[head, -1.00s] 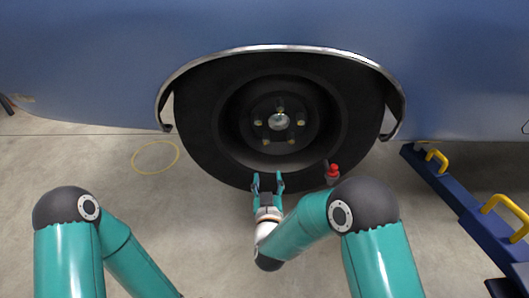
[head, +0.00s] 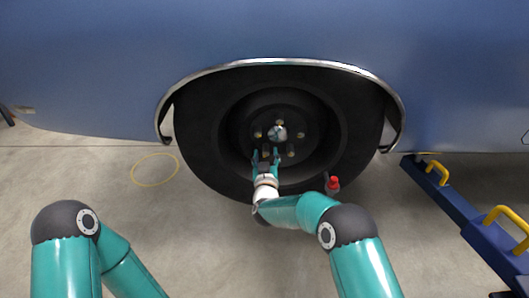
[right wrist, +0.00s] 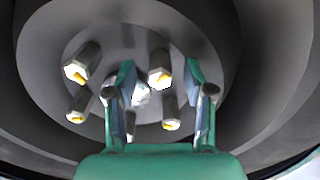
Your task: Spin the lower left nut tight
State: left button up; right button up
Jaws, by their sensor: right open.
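The wheel hub (head: 287,120) carries several nuts with pale yellowish centres around a shiny middle cap (head: 277,134). My right gripper (head: 266,152) is open at the lower left of the hub. The lower left nut is largely hidden by the gripper in the head view. In the right wrist view, which seems turned upside down, I take it to be the upper right nut (right wrist: 160,72), seen between the two open fingers (right wrist: 163,92). I cannot tell whether the fingers touch it. My left gripper is out of view; only its arm shows.
The black tyre (head: 202,125) sits under the blue car body's chrome-edged arch (head: 280,63). A red-topped object (head: 333,184) stands near the tyre's lower right. A yellow ring (head: 155,170) lies on the floor at left. A blue rail with yellow handles (head: 455,200) lies at right.

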jog(key=shift+w, duration=0.95)
jog(key=shift+c, duration=0.2)
grip_shut()
jog(key=shift+a, duration=0.2)
jog(key=shift+d, duration=0.1)
